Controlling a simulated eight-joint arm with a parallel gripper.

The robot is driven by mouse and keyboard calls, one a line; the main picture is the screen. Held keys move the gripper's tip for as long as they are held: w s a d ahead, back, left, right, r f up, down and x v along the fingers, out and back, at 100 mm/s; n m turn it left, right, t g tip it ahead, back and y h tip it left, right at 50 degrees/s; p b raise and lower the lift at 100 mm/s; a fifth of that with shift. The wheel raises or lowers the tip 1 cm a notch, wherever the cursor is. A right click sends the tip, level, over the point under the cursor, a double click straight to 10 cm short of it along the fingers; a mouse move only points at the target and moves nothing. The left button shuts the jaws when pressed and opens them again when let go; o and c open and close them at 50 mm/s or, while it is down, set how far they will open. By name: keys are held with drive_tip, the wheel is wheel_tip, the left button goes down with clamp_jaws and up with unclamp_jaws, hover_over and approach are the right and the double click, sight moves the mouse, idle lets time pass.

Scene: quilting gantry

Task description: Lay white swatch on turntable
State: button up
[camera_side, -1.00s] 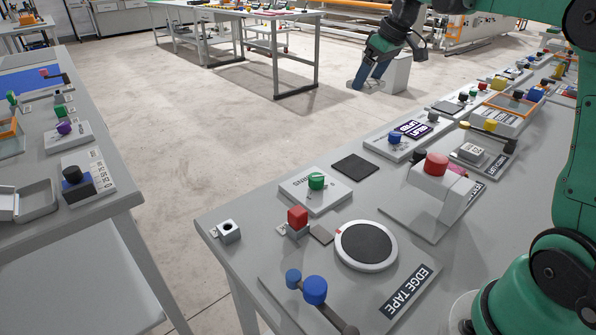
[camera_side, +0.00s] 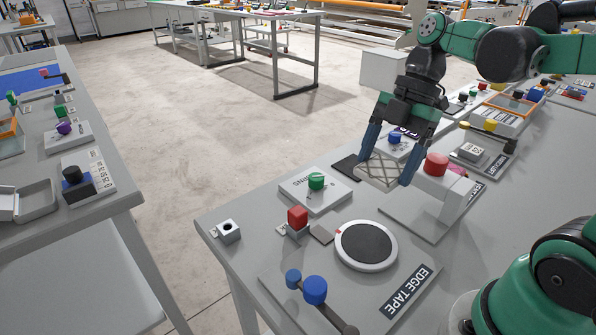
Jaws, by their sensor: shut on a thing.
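My gripper (camera_side: 386,173) points downward, with its two blue fingers shut on the pale white swatch (camera_side: 377,171). The swatch has a crossed-line pattern and hangs tilted between the fingertips, above the work table. The turntable (camera_side: 366,244) is a round disc with a dark top and a white rim, nearer the camera. It is bare, and the gripper is beyond it and slightly to the right, apart from it.
A green-knobbed box (camera_side: 316,183) and a red block (camera_side: 297,216) stand left. A blue-knobbed lever (camera_side: 315,289) and an EDGE TAPE label (camera_side: 405,290) lie in front. A dark mat (camera_side: 346,167) is partly behind the swatch.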

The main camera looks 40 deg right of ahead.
sight(364, 244)
wheel_tip(364, 244, down, 14)
drive_tip(key=shift+r, duration=0.1)
idle(0.5)
drive_tip(key=shift+f, duration=0.2)
drive_tip(key=o, duration=1.1)
drive_tip(key=shift+r, duration=0.15)
